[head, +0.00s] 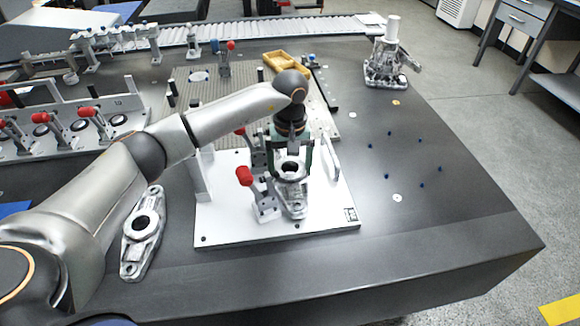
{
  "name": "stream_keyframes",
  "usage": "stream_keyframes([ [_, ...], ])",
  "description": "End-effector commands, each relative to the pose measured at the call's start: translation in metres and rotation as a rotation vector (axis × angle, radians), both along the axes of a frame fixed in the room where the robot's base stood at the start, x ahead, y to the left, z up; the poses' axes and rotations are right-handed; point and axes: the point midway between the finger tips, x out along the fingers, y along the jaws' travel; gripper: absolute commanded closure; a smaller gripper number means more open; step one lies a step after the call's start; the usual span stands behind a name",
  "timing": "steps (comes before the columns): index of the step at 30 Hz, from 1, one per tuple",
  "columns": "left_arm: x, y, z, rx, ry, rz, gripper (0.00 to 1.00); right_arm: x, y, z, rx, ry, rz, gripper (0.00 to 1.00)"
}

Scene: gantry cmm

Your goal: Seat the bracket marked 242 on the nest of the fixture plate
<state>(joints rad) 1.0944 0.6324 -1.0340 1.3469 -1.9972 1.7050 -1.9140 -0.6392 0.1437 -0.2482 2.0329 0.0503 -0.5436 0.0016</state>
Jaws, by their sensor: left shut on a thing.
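My left gripper (291,158) reaches over the white fixture plate (325,217), pointing down. It is shut on a silver cast bracket (292,194) with a round dark bore. The bracket is over the middle of the plate, close above or touching it; I cannot tell which. The nest under it is hidden by the bracket and gripper. Red-tipped clamps (244,176) stand at the bracket's left. A second silver bracket (141,232) lies on the dark table left of the plate. No number 242 is readable on either bracket. My right gripper is not in view.
A rack with red-handled clamps (70,125) stands at left. Behind the plate are a perforated board (215,97) and a yellow tray (287,64). A silver casting with a white cylinder (385,66) stands at back right.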

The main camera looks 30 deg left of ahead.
Motion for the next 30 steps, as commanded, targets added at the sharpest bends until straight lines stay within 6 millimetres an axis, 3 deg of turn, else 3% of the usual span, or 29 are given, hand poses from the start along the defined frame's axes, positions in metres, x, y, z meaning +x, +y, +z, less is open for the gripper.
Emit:
stream_keyframes([
  [11,0.001,0.0,-0.003,0.0,-0.003,0.0,1.0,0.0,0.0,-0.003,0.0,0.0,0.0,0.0],
  [12,0.001,0.0,-0.003,0.0,-0.003,0.0,0.05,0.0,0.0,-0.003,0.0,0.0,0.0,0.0],
  [13,0.001,0.0,-0.003,0.0,-0.003,0.0,0.01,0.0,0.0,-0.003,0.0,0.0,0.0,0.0],
  [24,0.0,0.0,-0.005,0.0,0.001,0.0,0.0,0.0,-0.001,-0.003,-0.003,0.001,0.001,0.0],
  [30,0.001,0.0,0.035,0.0,-0.005,-0.001,0.0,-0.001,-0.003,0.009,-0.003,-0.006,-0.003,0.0],
])
